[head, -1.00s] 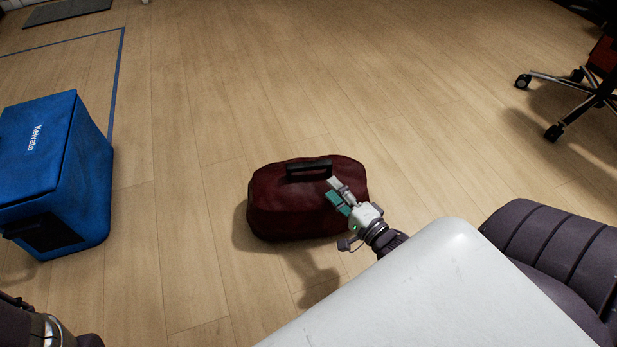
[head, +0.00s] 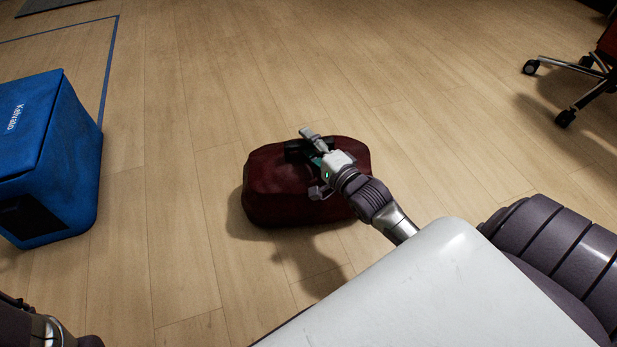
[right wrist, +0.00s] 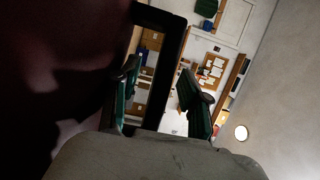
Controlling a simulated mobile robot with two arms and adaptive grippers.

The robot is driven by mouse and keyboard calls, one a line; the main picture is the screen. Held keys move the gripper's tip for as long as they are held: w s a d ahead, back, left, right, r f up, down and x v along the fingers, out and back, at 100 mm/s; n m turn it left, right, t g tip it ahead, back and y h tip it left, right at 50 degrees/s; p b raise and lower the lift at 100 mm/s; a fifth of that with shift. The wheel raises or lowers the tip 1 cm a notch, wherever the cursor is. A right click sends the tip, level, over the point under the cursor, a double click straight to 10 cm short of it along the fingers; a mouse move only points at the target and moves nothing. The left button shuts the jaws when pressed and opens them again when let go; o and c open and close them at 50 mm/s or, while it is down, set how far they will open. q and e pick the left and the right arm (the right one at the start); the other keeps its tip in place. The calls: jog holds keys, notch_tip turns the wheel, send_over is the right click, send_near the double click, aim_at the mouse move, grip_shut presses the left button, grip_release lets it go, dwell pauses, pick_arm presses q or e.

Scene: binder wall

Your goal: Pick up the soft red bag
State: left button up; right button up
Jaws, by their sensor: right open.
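The soft red bag (head: 275,190) stands on the wooden floor in the middle of the head view. Its black handle (head: 293,150) stands up on top and is partly covered by my right gripper. My right gripper (head: 313,147) is open at the handle, over the bag's right side. In the right wrist view, the handle's long bar (right wrist: 172,75) runs between the two green fingers of the gripper (right wrist: 162,98). The dark red side of the bag (right wrist: 60,60) fills the left of that view. I cannot tell whether a finger touches the handle. My left gripper is not in view.
A blue box-shaped bag (head: 50,150) stands on the floor at the left. A wheeled chair (head: 575,90) is at the upper right. A blue line (head: 110,70) and a grey mat (head: 50,6) lie at the upper left. The floor around the red bag is clear.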

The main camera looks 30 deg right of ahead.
jog(key=shift+c, duration=0.3)
grip_shut()
jog(key=shift+r, duration=0.25)
